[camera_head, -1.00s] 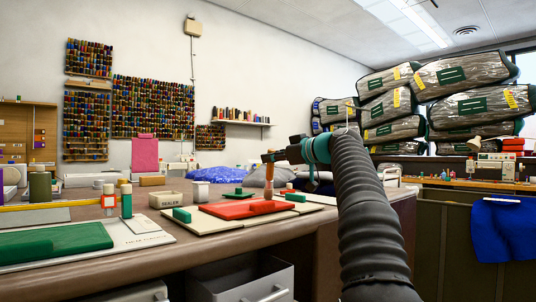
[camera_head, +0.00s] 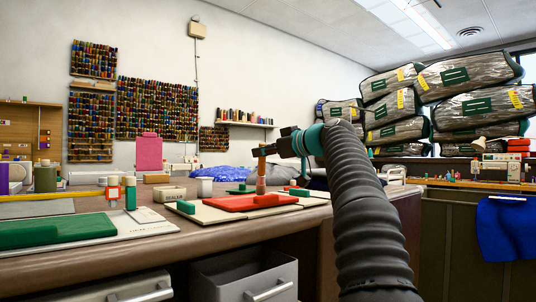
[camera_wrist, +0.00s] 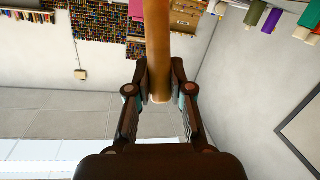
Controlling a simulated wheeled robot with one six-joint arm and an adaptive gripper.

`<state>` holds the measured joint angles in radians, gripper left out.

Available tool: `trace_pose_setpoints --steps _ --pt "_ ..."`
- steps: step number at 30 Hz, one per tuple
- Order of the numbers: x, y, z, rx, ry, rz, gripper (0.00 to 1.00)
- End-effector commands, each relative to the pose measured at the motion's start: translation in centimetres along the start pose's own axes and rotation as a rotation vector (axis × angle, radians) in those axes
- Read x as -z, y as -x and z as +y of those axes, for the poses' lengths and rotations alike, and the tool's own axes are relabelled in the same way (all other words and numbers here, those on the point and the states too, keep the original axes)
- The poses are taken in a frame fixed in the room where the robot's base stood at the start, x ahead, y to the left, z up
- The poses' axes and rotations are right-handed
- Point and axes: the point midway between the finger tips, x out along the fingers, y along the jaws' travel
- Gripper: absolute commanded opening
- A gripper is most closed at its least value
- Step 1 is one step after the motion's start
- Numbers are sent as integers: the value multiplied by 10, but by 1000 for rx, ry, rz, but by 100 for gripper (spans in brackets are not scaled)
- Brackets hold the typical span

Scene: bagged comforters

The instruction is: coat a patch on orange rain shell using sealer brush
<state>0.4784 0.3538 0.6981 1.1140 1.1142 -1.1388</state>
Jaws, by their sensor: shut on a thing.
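The orange rain shell (camera_head: 240,203) lies flat as a folded red-orange piece on a pale board on the bench. My gripper (camera_head: 264,151) is over it, shut on the brush with a wooden handle (camera_head: 262,168). In the wrist view my gripper (camera_wrist: 160,92) has its fingers on both sides of the tan handle (camera_wrist: 158,45). In the head view the brush hangs roughly upright, its lower end at or just above the shell; I cannot tell whether it touches. The sealer tub (camera_head: 171,194), a cream box labelled SEALER, stands left of the shell.
A green folded piece (camera_head: 60,230) lies on another board (camera_head: 150,222) at the left. Small bottles (camera_head: 130,192) and a white cup (camera_head: 204,187) stand on the bench. An open grey drawer (camera_head: 245,278) is below. Bagged comforters (camera_head: 455,108) are stacked at right.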

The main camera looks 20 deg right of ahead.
Motion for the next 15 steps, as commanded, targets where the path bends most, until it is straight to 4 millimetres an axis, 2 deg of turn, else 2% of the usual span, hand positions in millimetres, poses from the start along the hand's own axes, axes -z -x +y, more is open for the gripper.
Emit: trace_pose_setpoints --steps 9,15 --pt "5 -4 -24 1 -1 0 0" --pt "8 -5 -30 0 -1 -1 0"
